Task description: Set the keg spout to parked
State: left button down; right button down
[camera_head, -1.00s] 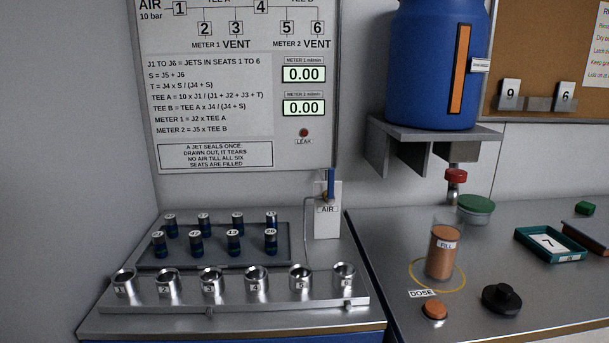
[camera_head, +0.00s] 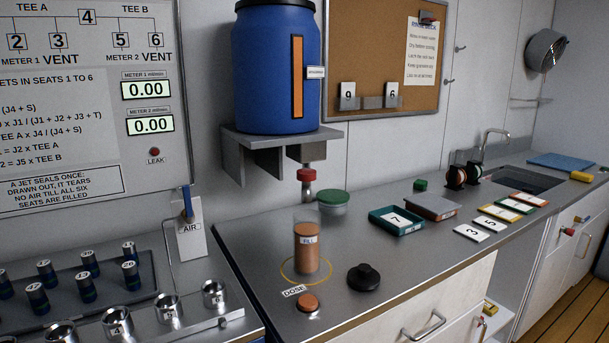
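The blue keg (camera_head: 275,75) stands on a grey wall shelf (camera_head: 282,138), with an orange level strip and a small tag on its side. Its spout (camera_head: 308,181) hangs below the shelf, with a red knob or collar on it. The spout points down above a clear container labelled FILL (camera_head: 307,250), which holds orange-brown material and stands inside a yellow ring on the counter. I cannot tell the spout's setting from its look. Neither of my grippers shows in the head view.
An orange DOSE button (camera_head: 308,303) and a black knobbed disc (camera_head: 364,277) sit in front of the container. A green-lidded tub (camera_head: 334,201) stands behind it. A teal tray (camera_head: 397,222) marked 7 and several number cards lie to the right. The air panel with metal seats (camera_head: 169,310) is at left.

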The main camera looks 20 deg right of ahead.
aim_at(306, 174)
jog(key=z, duration=2.6)
jog(key=i, duration=0.4)
jog(key=u, duration=2.15)
